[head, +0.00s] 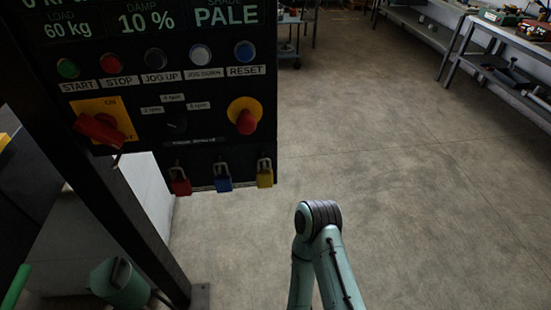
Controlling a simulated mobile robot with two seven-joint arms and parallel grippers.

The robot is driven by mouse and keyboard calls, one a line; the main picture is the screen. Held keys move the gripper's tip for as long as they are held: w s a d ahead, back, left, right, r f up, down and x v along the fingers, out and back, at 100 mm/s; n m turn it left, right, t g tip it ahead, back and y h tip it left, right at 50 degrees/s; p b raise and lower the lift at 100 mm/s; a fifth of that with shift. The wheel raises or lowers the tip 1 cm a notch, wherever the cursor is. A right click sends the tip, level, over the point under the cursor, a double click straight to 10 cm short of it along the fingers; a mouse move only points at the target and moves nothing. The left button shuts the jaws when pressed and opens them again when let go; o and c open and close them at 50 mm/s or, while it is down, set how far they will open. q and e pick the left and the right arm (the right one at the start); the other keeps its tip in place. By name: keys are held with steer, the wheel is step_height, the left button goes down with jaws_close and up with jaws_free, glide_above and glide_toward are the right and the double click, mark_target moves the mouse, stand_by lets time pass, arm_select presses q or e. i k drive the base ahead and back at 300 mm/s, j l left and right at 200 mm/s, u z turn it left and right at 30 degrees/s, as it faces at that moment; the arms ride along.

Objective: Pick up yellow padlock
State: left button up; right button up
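The yellow padlock (265,178) hangs by its shackle at the lower right edge of the dark control panel (215,135). A blue padlock (222,182) and a red padlock (180,185) hang to its left in the same row. A teal arm of mine comes up from the bottom of the head view, below and to the right of the yellow padlock and apart from it. Only its upper links and a dark joint show. Neither gripper is in view.
The panel carries several buttons, a red emergency knob (246,120) and a red rotary switch (100,130). A dark post (110,190) stands at left, with a green watering can (122,284) below. Workbenches (510,45) stand at the upper right. The middle floor is clear.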

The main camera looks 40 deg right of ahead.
mark_target(264, 177)
steer(key=l+z, duration=0.15)
steer(key=z, duration=0.3)
steer(key=l+z, duration=0.2)
steer(key=z, duration=0.25)
